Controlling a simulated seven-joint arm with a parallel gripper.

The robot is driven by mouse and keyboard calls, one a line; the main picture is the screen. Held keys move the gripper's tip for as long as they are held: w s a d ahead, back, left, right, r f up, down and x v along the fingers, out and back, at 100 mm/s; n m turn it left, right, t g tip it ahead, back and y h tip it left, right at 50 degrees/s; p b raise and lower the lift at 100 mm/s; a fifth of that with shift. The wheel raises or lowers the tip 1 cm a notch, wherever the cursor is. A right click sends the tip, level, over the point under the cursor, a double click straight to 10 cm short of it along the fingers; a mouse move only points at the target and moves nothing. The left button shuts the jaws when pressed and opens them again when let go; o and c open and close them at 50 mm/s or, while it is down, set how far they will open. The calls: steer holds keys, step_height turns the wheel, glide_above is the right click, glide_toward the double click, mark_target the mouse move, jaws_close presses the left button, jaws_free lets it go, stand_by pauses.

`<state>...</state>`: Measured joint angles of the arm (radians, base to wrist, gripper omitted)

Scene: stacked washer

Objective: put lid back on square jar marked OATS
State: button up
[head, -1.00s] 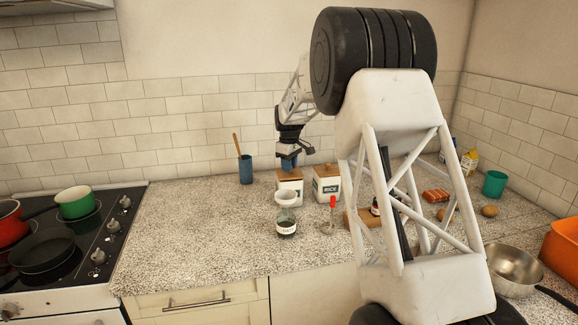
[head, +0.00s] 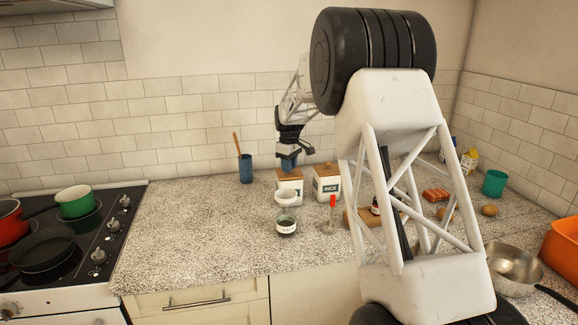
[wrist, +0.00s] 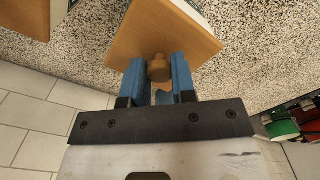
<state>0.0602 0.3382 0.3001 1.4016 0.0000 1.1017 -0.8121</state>
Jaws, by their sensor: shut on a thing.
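A square wooden lid (head: 289,175) with a round knob is at the top of a white square jar (head: 297,187), left of the jar labelled RICE. The jar's own label is mostly hidden by a white bowl-like piece in front, so I cannot read it. My gripper (head: 289,162) points down over this jar. In the wrist view its blue fingers (wrist: 159,72) are shut on the knob of the lid (wrist: 150,30). The lid appears on or very close to the jar's rim; I cannot tell whether it is fully seated.
The RICE jar (head: 326,184), with its wooden lid, stands close on the right. The white bowl-like piece (head: 286,197) and a labelled glass jar (head: 286,226) stand in front, beside a red-topped item (head: 332,203). A blue cup (head: 246,170) is behind left. The counter's left is clear.

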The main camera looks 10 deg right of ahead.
stand_by(0.3)
steer(key=o, duration=1)
steer(key=shift+o, duration=0.4)
steer(key=o, duration=0.4)
steer(key=shift+r, duration=0.15)
steer(key=shift+r, duration=3.35)
